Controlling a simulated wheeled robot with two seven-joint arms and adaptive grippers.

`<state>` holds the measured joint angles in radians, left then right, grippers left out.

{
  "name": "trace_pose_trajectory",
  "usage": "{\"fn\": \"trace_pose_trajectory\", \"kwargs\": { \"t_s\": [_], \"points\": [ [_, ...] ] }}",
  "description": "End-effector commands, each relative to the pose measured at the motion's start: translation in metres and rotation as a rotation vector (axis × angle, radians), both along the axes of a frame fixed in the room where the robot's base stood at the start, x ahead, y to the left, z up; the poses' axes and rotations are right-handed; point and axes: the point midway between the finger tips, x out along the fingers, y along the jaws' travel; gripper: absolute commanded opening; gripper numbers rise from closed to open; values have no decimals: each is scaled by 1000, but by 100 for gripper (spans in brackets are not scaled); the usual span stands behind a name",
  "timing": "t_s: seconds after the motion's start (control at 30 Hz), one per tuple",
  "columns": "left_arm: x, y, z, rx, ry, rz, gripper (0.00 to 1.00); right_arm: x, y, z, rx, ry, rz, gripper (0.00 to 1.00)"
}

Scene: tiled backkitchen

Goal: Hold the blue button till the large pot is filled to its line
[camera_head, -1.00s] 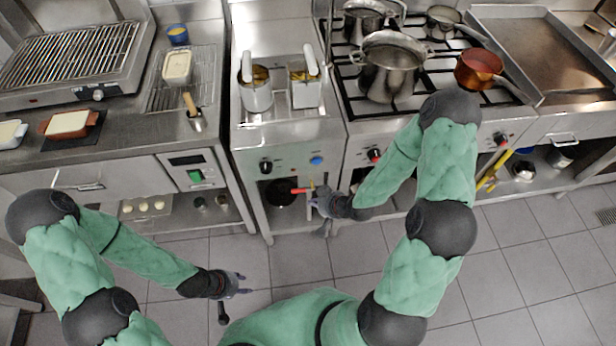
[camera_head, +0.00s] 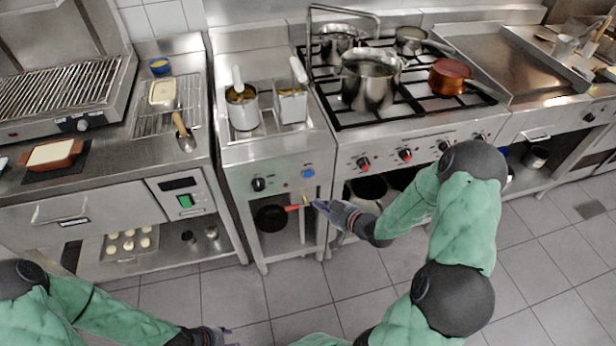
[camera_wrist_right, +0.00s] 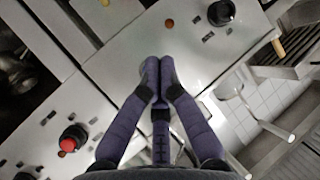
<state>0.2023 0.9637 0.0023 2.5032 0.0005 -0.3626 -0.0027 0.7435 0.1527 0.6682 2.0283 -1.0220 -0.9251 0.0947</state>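The blue button (camera_head: 308,173) is on the front panel of the fryer, right of a black knob. My right gripper (camera_head: 318,204) is in front of and below it in the head view, apart from it in the picture. Its fingers (camera_wrist_right: 158,68) are together and empty in the wrist view, pointing at the steel panel; the blue button does not show there. The large pot (camera_head: 366,90) stands on the stove near a bent metal tap (camera_head: 345,10). Its line and water level cannot be made out. My left gripper (camera_head: 222,336) is at the bottom edge, partly cut off, fingers apart.
The fryer holds two baskets (camera_head: 242,108). A black pan (camera_head: 271,218) with a red handle is on the shelf below, close to my right gripper. A copper pot (camera_head: 448,76) stands right of the large pot. Red-marked stove knobs (camera_head: 364,164) are right of the panel.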

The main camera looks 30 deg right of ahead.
Motion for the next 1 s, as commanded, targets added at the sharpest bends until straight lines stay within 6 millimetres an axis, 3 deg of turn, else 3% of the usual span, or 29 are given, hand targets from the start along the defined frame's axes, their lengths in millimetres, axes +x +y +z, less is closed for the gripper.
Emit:
{"fn": "trace_pose_trajectory", "kwargs": {
  "t_s": [0.27, 0.7, 1.0],
  "points": [
    [0, 0, -2, 0, 0, 0, 40, 12, -3, -1, -1, -1, 2, 0],
    [0, 0, -8, 0, 0, 0, 40, 64, -15, -1, -1, 1, 1, 0],
    [0, 0, -9, 0, 0, 0, 40, 84, -20, -1, 0, 2, 0, 0]
  ]
}}
